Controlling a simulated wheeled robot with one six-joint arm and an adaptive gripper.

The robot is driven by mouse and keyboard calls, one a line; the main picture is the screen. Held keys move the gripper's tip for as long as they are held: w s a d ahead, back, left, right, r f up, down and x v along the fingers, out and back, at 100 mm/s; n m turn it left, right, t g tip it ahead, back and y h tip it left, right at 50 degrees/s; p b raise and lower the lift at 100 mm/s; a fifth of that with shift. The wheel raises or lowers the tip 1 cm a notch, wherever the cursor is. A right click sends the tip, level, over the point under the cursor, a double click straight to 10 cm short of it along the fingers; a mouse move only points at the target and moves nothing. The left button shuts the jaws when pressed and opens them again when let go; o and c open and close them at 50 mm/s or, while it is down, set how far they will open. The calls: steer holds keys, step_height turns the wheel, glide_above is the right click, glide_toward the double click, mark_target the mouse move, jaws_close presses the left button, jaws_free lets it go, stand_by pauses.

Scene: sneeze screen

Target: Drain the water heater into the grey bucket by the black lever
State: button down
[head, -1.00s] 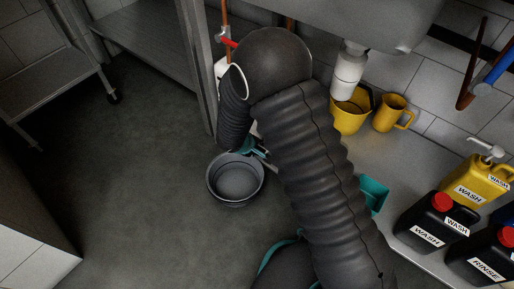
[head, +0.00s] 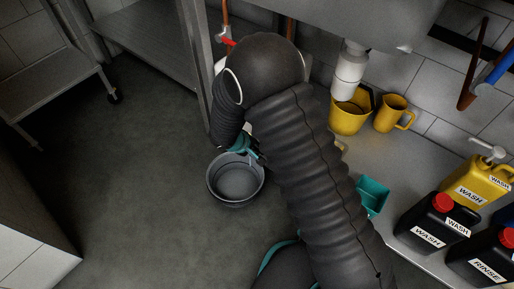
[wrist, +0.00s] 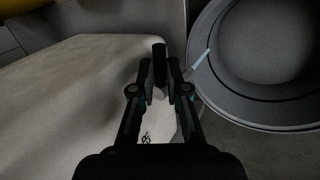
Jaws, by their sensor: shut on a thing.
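The grey bucket (head: 236,187) stands on the floor, left of my arm in the head view. In the wrist view the bucket (wrist: 225,105) is at the right. The white water heater (wrist: 85,75) fills the left of the wrist view; my arm mostly hides it in the head view. My gripper (wrist: 161,84) is shut on the black lever (wrist: 160,60), which stands between its fingers. In the head view my gripper (head: 243,147) is at the bucket's back rim. A thin pale-blue streak (wrist: 201,60) crosses the bucket's rim; it looks like water.
A steel sink with a white drain trap (head: 348,72) hangs above my arm. A yellow bucket (head: 349,117), a yellow jug (head: 392,113), a teal scoop (head: 373,196) and several wash and rinse canisters (head: 428,222) stand at the right. Floor left of the bucket is clear.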

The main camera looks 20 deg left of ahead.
steer(key=shift+s+a+m+g+h, duration=0.1)
steer(key=shift+a+m+g+h, duration=0.7)
steer(key=shift+m, duration=1.25)
steer(key=shift+s+a+m+g+h, duration=0.1)
steer(key=shift+a+m+g+h, duration=0.3)
steer(key=shift+m+g, duration=1.2)
steer(key=shift+a+m+g+h, duration=0.4)
steer(key=shift+a+m+g, duration=0.3)
steer(key=shift+m, duration=1.75)
steer(key=shift+a, duration=0.1)
steer(key=c, duration=1.4)
jaws_free()
steer(key=shift+c, duration=0.2)
steer(key=shift+a, duration=0.1)
steer(key=v, duration=1.2)
